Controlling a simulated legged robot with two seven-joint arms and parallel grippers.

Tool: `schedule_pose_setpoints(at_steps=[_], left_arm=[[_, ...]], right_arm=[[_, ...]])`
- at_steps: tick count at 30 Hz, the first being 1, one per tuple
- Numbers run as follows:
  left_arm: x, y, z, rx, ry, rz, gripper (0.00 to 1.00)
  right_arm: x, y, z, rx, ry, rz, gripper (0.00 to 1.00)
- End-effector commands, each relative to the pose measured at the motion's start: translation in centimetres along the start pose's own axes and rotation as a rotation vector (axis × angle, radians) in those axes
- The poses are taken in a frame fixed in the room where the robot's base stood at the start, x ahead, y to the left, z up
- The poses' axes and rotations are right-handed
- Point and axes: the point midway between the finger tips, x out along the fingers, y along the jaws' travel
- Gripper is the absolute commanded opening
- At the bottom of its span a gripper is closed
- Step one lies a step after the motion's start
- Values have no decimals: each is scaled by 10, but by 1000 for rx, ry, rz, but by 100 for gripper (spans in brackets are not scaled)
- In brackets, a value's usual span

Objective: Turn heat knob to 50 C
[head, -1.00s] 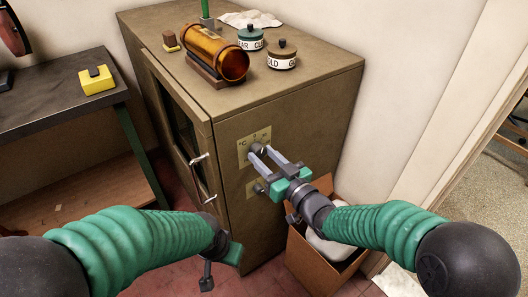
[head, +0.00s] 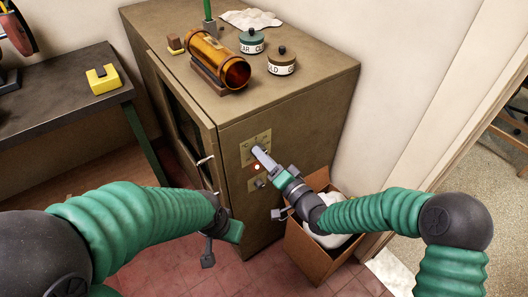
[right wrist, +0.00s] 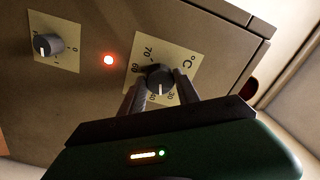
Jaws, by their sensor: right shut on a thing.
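The heat knob (right wrist: 158,77) is dark, with a white pointer line, on a cream plate marked in °C on the cabinet's side. My right gripper (right wrist: 159,86) is shut on it, one finger on each side. In the right wrist view the pointer faces down, near a partly hidden number between 60 and 30; I cannot read the exact setting. In the head view my right gripper (head: 259,151) reaches the dial plate (head: 253,137) with its fingers seen nearly edge-on. My left gripper (head: 209,250) is low in front of the cabinet, away from the knob; its jaw opening is unclear.
A second knob (right wrist: 45,44) sits on its own plate, with a lit red lamp (right wrist: 108,60) between the knobs. The cabinet (head: 300,110) carries an amber cylinder (head: 217,58) and two labelled jars. A cardboard box (head: 312,262) stands below my right arm.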

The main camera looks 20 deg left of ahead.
Motion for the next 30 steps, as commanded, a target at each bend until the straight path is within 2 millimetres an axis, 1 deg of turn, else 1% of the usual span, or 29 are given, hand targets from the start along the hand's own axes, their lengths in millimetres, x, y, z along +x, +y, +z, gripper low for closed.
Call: schedule_pose_setpoints(at_steps=[1,3,15,22,30], left_arm=[[-7,0,-2,0,0,0,0],[-11,0,-3,0,0,0,0],[-30,0,-7,0,0,0,0],[-36,0,-8,0,0,0,0],[-37,0,-9,0,0,0,0]], right_arm=[[-1,0,-4,44,4,6,0],[-1,0,-4,111,5,6,0],[-1,2,-4,490,7,6,0],[-1,3,-2,709,7,6,0],[-1,5,-2,934,7,7,0]])
